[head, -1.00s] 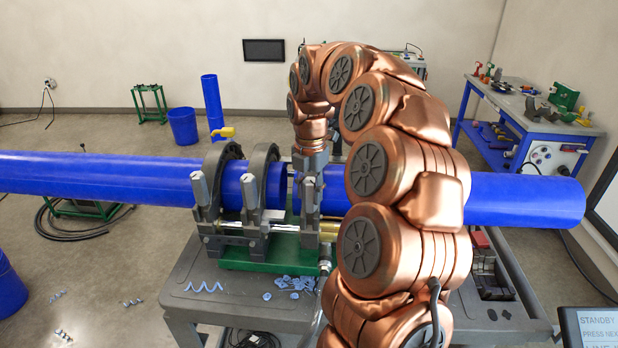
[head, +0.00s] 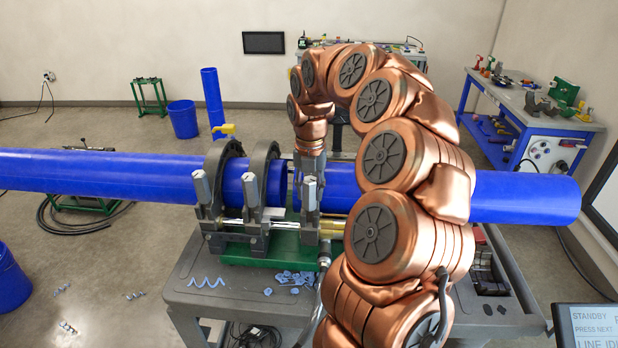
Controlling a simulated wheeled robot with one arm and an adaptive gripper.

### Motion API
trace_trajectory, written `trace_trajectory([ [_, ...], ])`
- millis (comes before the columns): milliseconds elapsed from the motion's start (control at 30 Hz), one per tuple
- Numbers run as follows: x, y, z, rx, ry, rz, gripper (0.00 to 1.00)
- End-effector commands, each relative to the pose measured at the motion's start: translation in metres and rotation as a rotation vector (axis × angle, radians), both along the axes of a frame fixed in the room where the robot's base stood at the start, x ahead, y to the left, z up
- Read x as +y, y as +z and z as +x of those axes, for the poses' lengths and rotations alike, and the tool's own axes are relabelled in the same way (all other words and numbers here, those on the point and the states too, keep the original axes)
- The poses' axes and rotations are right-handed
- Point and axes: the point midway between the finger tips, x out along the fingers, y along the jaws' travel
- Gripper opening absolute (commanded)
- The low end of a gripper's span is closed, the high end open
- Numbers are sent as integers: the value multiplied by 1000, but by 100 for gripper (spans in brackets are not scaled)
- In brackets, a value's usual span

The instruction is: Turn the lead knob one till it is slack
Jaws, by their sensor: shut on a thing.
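Three upright grey clamp knobs stand in a row in front of the blue pipe (head: 90,174): a left knob (head: 201,186), a middle knob (head: 250,188) and a right knob (head: 310,188). My gripper (head: 308,172) points down from the copper wrist at the right knob, over the pipe. It is shut on a knob there, which I take to be the lead knob. The fingertips and their contact are mostly hidden, and I cannot tell whether the knob is tight or slack.
Dark clamp rings (head: 221,160) hold the pipe above a green base on the grey cart (head: 190,300). Blue shavings (head: 290,280) lie on the cart. My arm covers the cart's right part. A blue workbench (head: 540,115) stands at the back right.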

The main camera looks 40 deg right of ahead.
Motion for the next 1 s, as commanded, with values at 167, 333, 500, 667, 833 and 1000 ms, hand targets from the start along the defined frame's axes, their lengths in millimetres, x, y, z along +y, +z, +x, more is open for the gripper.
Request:
trace_trajectory([
  [167, 0, 0, 1, -2, 10, -1, 0],
  [333, 0, 0, 1, -2, 43, -1, 0],
  [500, 0, 0, 1, -4, 189, 0, 0],
  [667, -1, 0, 1, -4, 266, -2, 0],
  [833, -1, 0, 1, -2, 269, -2, 0],
  [1000, 0, 0, 1, -3, 311, -1, 0],
])
